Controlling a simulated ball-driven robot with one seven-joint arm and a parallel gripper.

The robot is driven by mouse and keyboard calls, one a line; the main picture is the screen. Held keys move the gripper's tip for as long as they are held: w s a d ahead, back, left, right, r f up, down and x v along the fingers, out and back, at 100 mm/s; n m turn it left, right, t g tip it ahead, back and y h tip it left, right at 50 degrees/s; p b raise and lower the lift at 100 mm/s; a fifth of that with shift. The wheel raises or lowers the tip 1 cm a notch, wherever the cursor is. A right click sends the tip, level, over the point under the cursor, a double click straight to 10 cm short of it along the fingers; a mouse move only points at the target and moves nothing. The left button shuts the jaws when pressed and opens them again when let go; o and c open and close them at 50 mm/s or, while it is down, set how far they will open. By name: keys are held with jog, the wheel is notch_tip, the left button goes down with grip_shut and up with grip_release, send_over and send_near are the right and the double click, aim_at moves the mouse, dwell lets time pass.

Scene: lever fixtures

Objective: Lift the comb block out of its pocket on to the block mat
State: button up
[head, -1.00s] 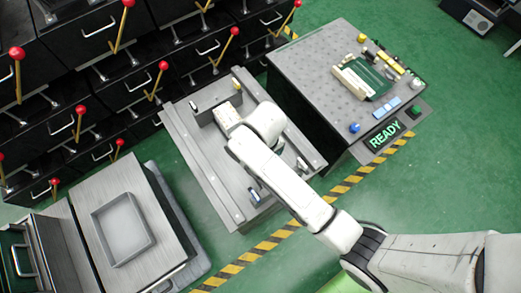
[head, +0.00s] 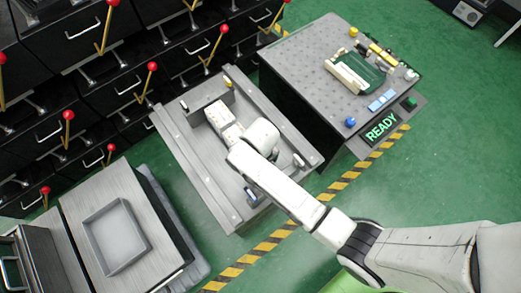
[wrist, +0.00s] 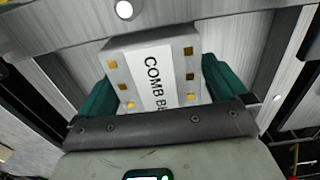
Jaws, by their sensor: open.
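The comb block (wrist: 150,75) shows in the wrist view as a pale block with gold squares and a label reading "COMB B", the rest cut off. My gripper (wrist: 157,88) is open, with one green finger on each side of the block. Whether the fingers touch it I cannot tell. In the head view my arm reaches over the grey fixture (head: 190,165), and the block and its pocket cannot be made out clearly there. A green mat-like panel (head: 372,76) lies on the right-hand table with a cream piece at its left edge; I cannot tell if it is the block mat.
The dark perforated table (head: 300,65) holds blue and yellow pieces and a READY sign (head: 381,128). A grey tray (head: 90,245) sits on the bench at lower left. Black drawers with red-knobbed levers (head: 152,68) stand behind. Raised rails edge the fixture.

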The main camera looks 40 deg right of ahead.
jog(key=c, duration=1.2)
jog(key=shift+r, duration=0.2)
